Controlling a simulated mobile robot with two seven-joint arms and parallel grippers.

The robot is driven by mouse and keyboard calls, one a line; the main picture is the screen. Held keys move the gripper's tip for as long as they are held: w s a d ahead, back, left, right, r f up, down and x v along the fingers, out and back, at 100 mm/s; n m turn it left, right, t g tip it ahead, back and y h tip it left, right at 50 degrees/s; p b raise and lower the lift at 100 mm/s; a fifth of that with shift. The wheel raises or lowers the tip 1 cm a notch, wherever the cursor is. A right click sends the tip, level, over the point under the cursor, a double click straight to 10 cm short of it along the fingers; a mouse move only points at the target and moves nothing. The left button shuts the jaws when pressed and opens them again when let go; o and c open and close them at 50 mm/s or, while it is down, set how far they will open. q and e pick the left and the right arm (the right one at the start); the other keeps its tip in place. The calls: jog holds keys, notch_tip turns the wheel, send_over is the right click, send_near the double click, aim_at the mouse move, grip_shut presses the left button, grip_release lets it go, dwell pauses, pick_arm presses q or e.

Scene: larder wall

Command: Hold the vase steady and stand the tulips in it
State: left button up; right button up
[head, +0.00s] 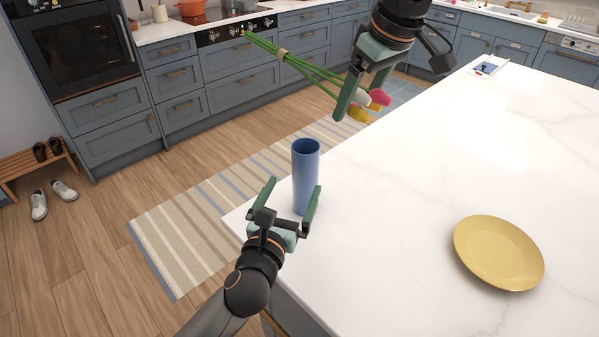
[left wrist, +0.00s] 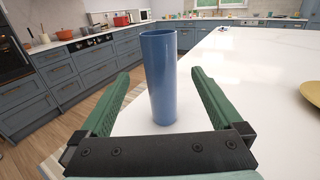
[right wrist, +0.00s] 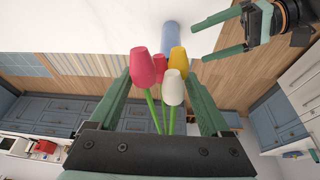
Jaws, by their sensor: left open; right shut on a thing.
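The blue vase (head: 305,170) stands upright and looks empty near the counter corner. My left gripper (head: 294,188) is open, its fingers on either side of the vase; the left wrist view shows the vase (left wrist: 158,85) between them with gaps visible. My right gripper (head: 362,100) is shut on the tulips, above and beyond the vase. Their green stems (head: 300,66), tied with a band, stretch up and left, clear of the vase. The pink, red, yellow and white heads (right wrist: 174,88) show between the fingers in the right wrist view. The grip point is partly hidden.
The white counter (head: 430,170) is mostly clear. A yellow plate (head: 498,252) lies at its right. A striped rug (head: 190,232) lies on the wooden floor beside the counter. Blue cabinets and an oven (head: 75,45) line the wall behind.

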aim_at(306, 161)
pick_arm(q)
jog(key=x, duration=1)
jog(key=shift+w, duration=0.15)
jog(key=shift+c, duration=0.2)
grip_shut()
pick_arm(e)
jog(key=shift+f, duration=6.5)
jog(key=o, duration=1.4)
jog(key=v, duration=1.2)
